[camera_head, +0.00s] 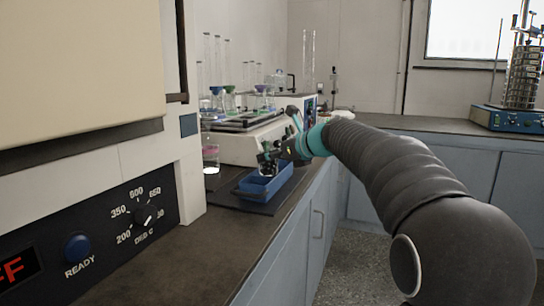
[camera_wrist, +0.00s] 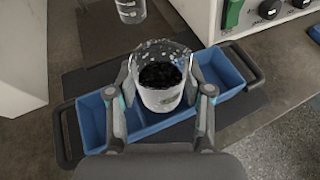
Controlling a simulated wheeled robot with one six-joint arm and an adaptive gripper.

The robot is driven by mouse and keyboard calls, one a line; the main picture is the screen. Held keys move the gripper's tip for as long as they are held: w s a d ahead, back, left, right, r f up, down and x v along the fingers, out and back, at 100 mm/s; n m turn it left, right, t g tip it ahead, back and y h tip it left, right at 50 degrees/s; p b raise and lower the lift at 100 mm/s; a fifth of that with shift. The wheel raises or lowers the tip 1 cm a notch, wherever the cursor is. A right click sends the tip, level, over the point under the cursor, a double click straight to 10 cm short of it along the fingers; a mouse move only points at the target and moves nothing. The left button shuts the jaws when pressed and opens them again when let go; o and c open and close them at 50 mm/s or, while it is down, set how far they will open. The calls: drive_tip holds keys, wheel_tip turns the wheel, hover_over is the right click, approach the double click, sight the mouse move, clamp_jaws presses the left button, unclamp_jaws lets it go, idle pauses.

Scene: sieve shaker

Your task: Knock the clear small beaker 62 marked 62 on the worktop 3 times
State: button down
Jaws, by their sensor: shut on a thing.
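A clear small beaker (camera_wrist: 161,98) with dark grains inside is between the two fingers of my gripper (camera_wrist: 162,92) in the wrist view. The fingers press on its sides and it looks upright. Any 62 mark on it cannot be read. The beaker is over a blue tray with compartments (camera_wrist: 236,70); whether it touches the tray cannot be told. In the head view my gripper (camera_head: 270,158) is at the blue tray (camera_head: 262,188), and the beaker is mostly hidden there. The dark worktop (camera_head: 182,250) runs along the left side.
A second clear vessel (camera_wrist: 130,10) stands behind the tray; it shows in the head view (camera_head: 211,160) with a reddish band. A furnace with a dial (camera_head: 142,215) is at the near left. A white device (camera_head: 240,145) stands behind the tray. A sieve shaker (camera_head: 510,118) is at the far right.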

sight(275, 169)
drive_tip(key=shift+f+b, duration=0.95)
drive_tip(key=shift+f, duration=1.15)
wheel_tip(275, 169, up, 4)
drive_tip(key=p, duration=0.4)
drive_tip(key=shift+p, duration=0.3)
drive_tip(key=shift+r, duration=0.2)
